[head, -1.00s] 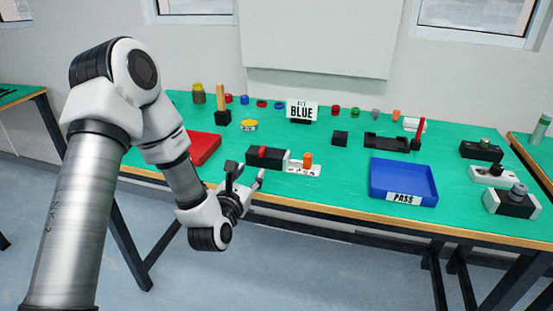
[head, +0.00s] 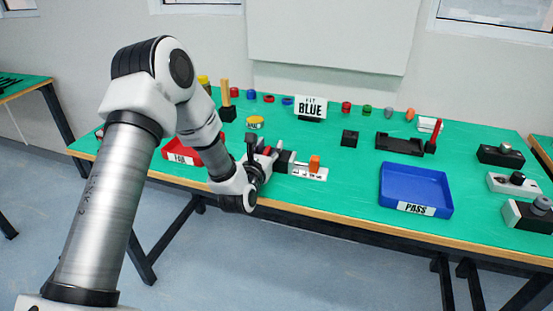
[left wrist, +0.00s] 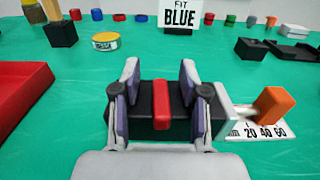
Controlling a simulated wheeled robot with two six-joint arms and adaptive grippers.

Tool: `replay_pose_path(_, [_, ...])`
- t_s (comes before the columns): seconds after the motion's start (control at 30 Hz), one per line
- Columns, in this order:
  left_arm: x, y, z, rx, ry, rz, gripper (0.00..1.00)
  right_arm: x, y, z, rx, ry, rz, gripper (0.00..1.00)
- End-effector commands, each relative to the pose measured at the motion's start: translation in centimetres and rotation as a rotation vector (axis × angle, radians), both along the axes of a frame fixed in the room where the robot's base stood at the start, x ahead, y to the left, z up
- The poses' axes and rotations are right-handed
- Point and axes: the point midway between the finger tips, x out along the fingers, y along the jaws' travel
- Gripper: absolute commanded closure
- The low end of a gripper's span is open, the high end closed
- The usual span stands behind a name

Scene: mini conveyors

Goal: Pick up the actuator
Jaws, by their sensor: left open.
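A black block with a red bar (left wrist: 161,105) on top, which looks like the actuator, lies on the green table near its front edge. A pale end piece (left wrist: 225,112) is at its right. In the head view my left gripper (head: 264,148) is at the block and hides most of it. In the left wrist view the left gripper (left wrist: 160,82) is open, one finger on each side of the red bar. Nothing is held. I cannot tell whether the fingers touch the block. My right gripper is not in view.
A white scale plate (left wrist: 262,133) with an orange piece (left wrist: 273,104) adjoins the block's right. A red tray (left wrist: 18,100) is to the left; a blue PASS tray (head: 415,181) is to the right. A FIT BLUE sign (left wrist: 178,17) and several coloured parts stand behind.

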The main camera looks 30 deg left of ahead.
Motion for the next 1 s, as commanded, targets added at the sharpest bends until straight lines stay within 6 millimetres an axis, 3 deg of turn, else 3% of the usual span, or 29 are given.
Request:
replay_pose_path(0.1, [0.0,0.0,0.0,0.0,0.0,0.0,0.56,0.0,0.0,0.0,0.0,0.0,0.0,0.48])
replay_pose_path(0.17, [0.0,0.0,0.0,0.0,0.0,0.0,0.74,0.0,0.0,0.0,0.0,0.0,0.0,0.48])
replay_pose_path(0.23, [0.0,0.0,0.0,0.0,0.0,0.0,0.99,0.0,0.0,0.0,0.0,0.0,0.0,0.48])
replay_pose_path(0.7, [0.0,0.1,0.3,0.0,-0.002,0.001,1.0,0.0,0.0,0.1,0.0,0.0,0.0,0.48])
replay_pose_path(1.0, [0.6,1.2,3.1,0.0,-0.004,0.009,1.0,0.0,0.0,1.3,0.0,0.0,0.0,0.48])
